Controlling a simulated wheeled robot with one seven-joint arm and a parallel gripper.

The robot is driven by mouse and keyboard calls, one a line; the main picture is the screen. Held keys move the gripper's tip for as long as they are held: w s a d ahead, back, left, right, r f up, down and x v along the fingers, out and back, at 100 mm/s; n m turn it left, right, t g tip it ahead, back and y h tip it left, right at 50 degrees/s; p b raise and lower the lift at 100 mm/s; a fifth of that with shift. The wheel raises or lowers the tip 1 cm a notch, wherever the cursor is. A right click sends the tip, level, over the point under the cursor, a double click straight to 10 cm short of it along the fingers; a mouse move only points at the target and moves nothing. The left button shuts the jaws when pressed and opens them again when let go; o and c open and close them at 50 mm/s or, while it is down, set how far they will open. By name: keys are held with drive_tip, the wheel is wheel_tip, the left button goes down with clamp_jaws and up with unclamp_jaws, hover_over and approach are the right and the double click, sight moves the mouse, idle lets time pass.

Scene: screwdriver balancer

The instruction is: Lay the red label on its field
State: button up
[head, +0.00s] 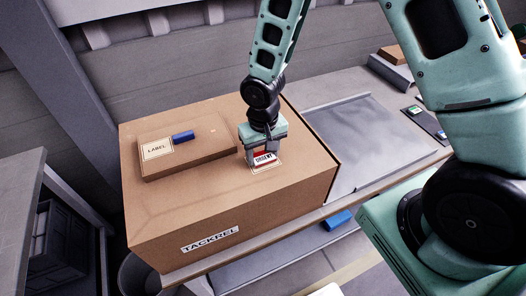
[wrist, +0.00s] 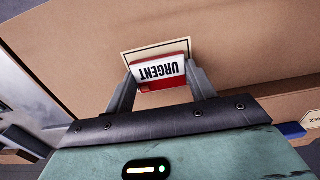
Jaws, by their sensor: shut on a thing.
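The red label (wrist: 160,71) with a white band reading URGENT is between the two fingers of my gripper (wrist: 160,78) in the wrist view. In the head view the label (head: 265,159) shows at the fingertips of my gripper (head: 263,153). My gripper is shut on it. A pale field with a dark outline (wrist: 130,58) lies on the big cardboard box, just behind and partly under the label. In the head view part of the field (head: 262,170) shows below the label. I cannot tell whether the label touches the box top.
The big cardboard box (head: 210,215) marked TACKREL stands on the bench. A flatter box (head: 190,160) on it carries a LABEL field (head: 157,149) and a blue block (head: 183,136), left of my gripper. A grey plate (head: 375,135) lies at the right.

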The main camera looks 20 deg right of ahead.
drive_tip(key=o, duration=1.1)
drive_tip(key=shift+o, duration=0.2)
wheel_tip(320, 180, up, 18)
drive_tip(key=b, duration=0.2)
drive_tip(key=shift+f+b, duration=0.25)
drive_tip(key=shift+b, duration=0.1)
drive_tip(key=shift+f, duration=0.1)
